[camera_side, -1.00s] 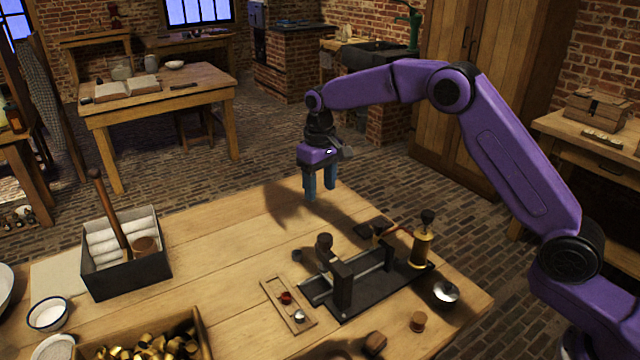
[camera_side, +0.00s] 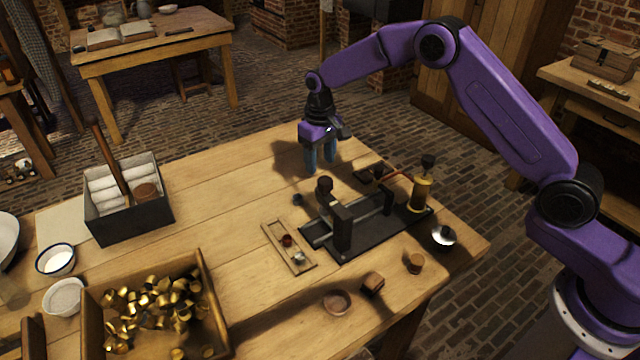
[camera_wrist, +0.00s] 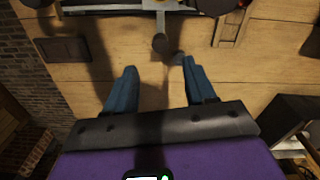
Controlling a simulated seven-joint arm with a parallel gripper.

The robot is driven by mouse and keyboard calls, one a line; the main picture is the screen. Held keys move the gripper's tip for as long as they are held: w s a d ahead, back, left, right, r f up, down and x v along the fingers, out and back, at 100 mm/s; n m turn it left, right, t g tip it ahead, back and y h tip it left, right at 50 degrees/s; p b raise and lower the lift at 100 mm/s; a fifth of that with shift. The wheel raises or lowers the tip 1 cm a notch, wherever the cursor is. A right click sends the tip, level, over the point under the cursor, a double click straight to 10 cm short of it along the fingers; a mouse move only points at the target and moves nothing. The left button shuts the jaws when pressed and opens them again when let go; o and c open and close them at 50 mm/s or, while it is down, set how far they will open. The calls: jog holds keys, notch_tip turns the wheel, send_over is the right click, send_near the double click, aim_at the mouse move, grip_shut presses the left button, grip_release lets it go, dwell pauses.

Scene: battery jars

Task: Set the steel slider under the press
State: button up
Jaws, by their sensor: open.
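The press (camera_side: 342,228) is a dark fixture on the wooden table, with a black base, upright posts and a round dark knob. A grey metal strip (camera_side: 318,231) along its base may be the steel slider; I cannot tell for sure. In the wrist view, a pale metal part (camera_wrist: 168,5) of the fixture shows at the top edge, with the dark knob (camera_wrist: 160,42) below it. My gripper (camera_side: 320,170) hangs above the table behind the press, blue fingers pointing down. In the wrist view my gripper (camera_wrist: 160,85) is open, with nothing between its fingers.
A small wooden tray (camera_side: 273,235) holds a red piece and a silver piece left of the press. A brass cylinder (camera_side: 422,192) and a shiny metal dish (camera_side: 443,236) stand to its right. A box of brass pieces (camera_side: 212,290) stands front left.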

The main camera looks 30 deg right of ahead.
notch_tip(320, 180, down, 9)
jog(key=shift+r, duration=0.2)
dwell(0.3)
jog(key=shift+a, duration=0.1)
grip_shut()
